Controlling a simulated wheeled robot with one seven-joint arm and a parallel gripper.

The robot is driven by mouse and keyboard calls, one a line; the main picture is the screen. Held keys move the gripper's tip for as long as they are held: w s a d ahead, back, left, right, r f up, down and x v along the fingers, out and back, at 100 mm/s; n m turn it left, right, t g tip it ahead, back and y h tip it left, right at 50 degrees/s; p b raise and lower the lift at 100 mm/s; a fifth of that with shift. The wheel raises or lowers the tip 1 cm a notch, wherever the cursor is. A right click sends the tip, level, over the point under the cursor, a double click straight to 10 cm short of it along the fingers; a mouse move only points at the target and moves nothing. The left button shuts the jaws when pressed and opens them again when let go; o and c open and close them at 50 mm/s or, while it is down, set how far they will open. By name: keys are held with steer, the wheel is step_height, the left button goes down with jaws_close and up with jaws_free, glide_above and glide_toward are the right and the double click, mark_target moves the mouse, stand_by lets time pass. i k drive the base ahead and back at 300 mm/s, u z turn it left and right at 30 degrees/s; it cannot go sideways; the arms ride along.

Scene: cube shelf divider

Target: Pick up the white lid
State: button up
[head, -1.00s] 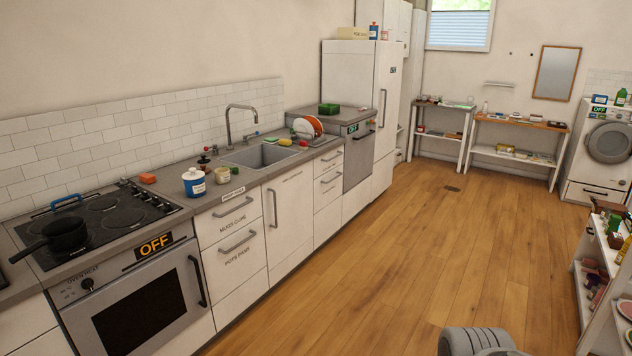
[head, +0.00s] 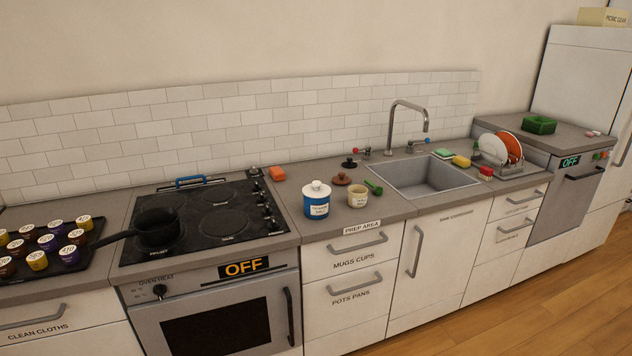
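A white lid (head: 316,187) with a small knob sits on top of a blue canister (head: 316,208) with a white label. The canister stands on the counter between the stove and the sink, near the front edge. A brown lid (head: 342,179) and a black lid (head: 349,163) lie on the counter behind and to the right of it. An open cream jar (head: 357,198) stands just right of the canister. My gripper is not in view.
A black pan (head: 157,227) is on the stove (head: 205,220), its handle pointing left. The sink (head: 425,176) is to the right. A tray of labelled jars (head: 62,262) is at left.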

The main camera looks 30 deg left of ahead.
mark_target(316, 188)
steer(key=u, duration=0.35)
steer(key=i, duration=0.95)
steer(key=u, duration=1.65)
steer(key=i, duration=0.9)
steer(key=u, duration=0.9)
